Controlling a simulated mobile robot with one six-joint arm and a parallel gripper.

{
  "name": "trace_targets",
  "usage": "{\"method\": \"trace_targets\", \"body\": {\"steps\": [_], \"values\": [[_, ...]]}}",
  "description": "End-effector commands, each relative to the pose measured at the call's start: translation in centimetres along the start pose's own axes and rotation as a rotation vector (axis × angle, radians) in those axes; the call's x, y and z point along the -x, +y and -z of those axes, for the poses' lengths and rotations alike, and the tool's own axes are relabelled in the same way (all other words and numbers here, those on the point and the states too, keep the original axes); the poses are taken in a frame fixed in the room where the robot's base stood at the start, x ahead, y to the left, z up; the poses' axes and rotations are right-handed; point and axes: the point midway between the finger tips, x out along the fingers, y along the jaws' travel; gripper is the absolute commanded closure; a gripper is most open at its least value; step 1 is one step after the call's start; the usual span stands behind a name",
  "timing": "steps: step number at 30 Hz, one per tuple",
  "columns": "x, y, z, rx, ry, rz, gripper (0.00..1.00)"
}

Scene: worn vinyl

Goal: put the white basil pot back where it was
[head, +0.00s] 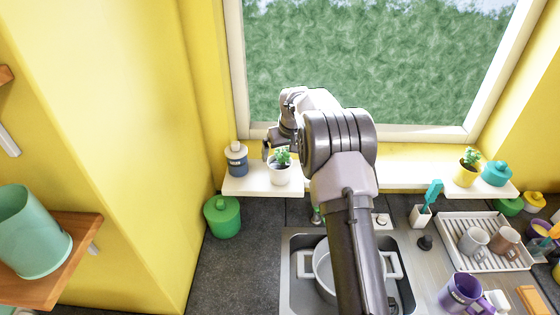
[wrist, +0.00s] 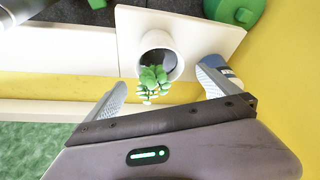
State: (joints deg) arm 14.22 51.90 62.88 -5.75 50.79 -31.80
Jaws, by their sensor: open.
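The white basil pot (head: 280,175) stands upright on the white window shelf (head: 330,180), near its left end, with a small green plant in it. In the wrist view the pot (wrist: 157,37) shows its round rim and dark inside, with green leaves (wrist: 153,83) towards me. My gripper (head: 271,147) is at the upper left of the pot in the head view. In the wrist view my gripper (wrist: 161,76) is open, with its fingers apart on either side of the plant and nothing held. I cannot tell whether a finger touches the pot.
A blue-and-white jar (head: 236,160) stands close left of the pot; it is partly behind a finger in the wrist view. A green canister (head: 222,216) stands below on the counter. A yellow pot (head: 466,174) and teal jar (head: 497,174) stand at the shelf's right end.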

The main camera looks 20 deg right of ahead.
Motion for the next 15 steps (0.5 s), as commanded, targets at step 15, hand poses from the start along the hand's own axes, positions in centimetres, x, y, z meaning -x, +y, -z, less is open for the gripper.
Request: {"method": "trace_targets", "body": {"steps": [15], "values": [[9.7, -2.1, -0.5, -0.027, 0.017, 0.011, 0.0]]}}
